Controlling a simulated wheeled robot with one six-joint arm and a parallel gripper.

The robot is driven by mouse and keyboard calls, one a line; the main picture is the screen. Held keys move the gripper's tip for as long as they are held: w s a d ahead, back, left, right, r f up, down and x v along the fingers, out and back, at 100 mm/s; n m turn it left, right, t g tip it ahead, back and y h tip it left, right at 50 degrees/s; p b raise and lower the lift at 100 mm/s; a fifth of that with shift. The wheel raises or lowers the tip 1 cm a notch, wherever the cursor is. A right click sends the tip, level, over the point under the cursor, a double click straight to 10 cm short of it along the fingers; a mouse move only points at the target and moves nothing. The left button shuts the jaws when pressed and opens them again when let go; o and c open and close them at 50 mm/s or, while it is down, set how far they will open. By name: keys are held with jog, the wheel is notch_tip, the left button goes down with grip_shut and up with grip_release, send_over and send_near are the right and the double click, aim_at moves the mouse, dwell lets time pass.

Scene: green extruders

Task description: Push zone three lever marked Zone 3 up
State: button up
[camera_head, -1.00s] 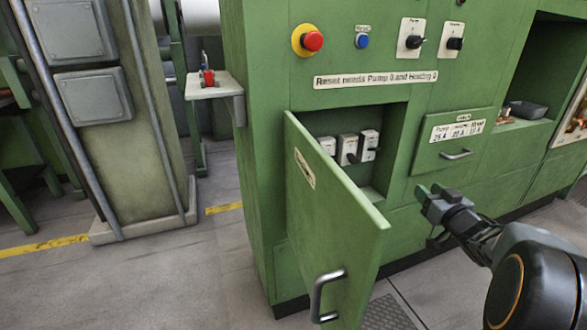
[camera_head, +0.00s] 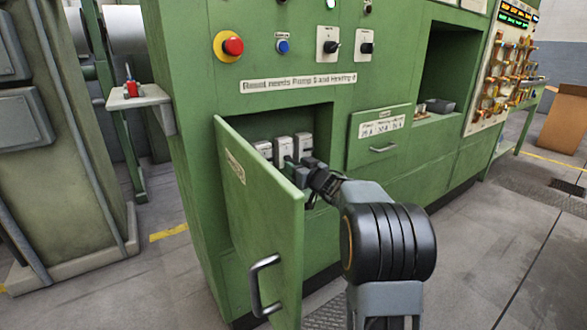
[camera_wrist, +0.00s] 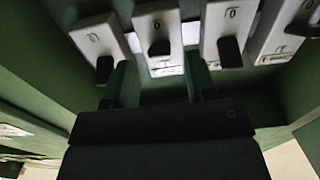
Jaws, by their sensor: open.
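Several pale switch modules stand in a row in the open cabinet recess, three of them visible in the head view. In the wrist view each has a dark lever and a "0" mark. Their zone labels are not readable, so I cannot tell which is Zone 3. My gripper (camera_head: 298,172) reaches into the recess at the switches. In the wrist view my gripper (camera_wrist: 161,85) is open and empty, its fingers spread below the second switch from the left (camera_wrist: 158,28). That switch's lever (camera_wrist: 158,48) shows between and beyond the fingertips; contact is not clear.
The green cabinet door (camera_head: 262,210) stands open just left of my arm. A closed drawer (camera_head: 380,138) is right of the recess. Above are a red emergency button (camera_head: 232,46), a blue button (camera_head: 283,46) and rotary knobs. Floor is free to the right.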

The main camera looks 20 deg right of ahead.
aim_at(289, 160)
jog(key=shift+w+a, duration=0.2)
jog(key=shift+w, duration=0.8)
jog(key=c, duration=0.9)
jog(key=shift+r, duration=0.1)
